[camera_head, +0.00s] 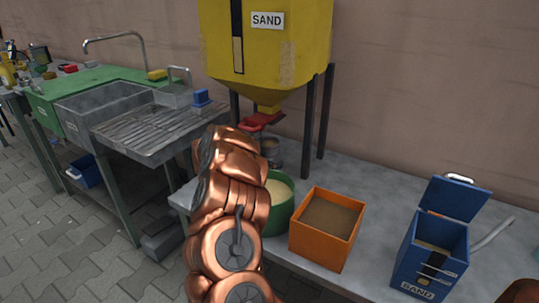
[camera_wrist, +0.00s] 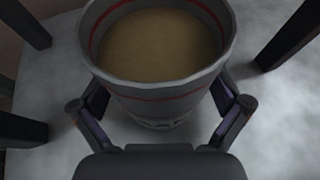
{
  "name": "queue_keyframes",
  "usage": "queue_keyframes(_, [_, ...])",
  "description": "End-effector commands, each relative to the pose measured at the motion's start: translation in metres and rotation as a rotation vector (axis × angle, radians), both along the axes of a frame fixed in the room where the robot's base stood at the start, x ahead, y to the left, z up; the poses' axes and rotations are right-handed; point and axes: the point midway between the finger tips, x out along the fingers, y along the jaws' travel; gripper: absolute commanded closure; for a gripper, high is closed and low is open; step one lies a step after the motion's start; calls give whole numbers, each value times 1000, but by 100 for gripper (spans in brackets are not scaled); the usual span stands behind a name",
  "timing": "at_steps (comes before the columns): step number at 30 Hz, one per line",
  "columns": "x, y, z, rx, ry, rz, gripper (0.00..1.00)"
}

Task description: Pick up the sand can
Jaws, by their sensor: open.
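A grey can with red bands (camera_wrist: 160,92), filled with brown sand, stands upright on the grey table top, close in front of my gripper in the wrist view. My gripper (camera_wrist: 160,112) is open, with one finger on either side of the can's lower body. I cannot tell whether the fingers touch it. In the head view a grey can (camera_head: 271,150) shows partly under the hopper's red outlet, behind my copper-coloured arm, which hides my gripper. A blue can marked SAND (camera_head: 425,262), lid raised and with a spout, stands on the table at the right.
The yellow SAND hopper (camera_head: 300,50) stands on dark legs (camera_head: 326,110) around the grey can. A green round tub (camera_head: 279,215) and an orange box (camera_head: 322,250) of brown material stand in front. A sink with a draining board (camera_head: 160,130) is at the left.

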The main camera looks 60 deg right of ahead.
Motion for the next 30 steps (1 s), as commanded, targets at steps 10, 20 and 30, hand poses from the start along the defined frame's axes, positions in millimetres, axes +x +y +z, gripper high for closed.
queue_keyframes(10, [0, 0, 0, 0, 0, 0, 12])
queue_keyframes(20, [0, 0, 0, 0, 1, 1, 47])
queue_keyframes(30, [0, 0, 0, -1, 1, 1, 63])
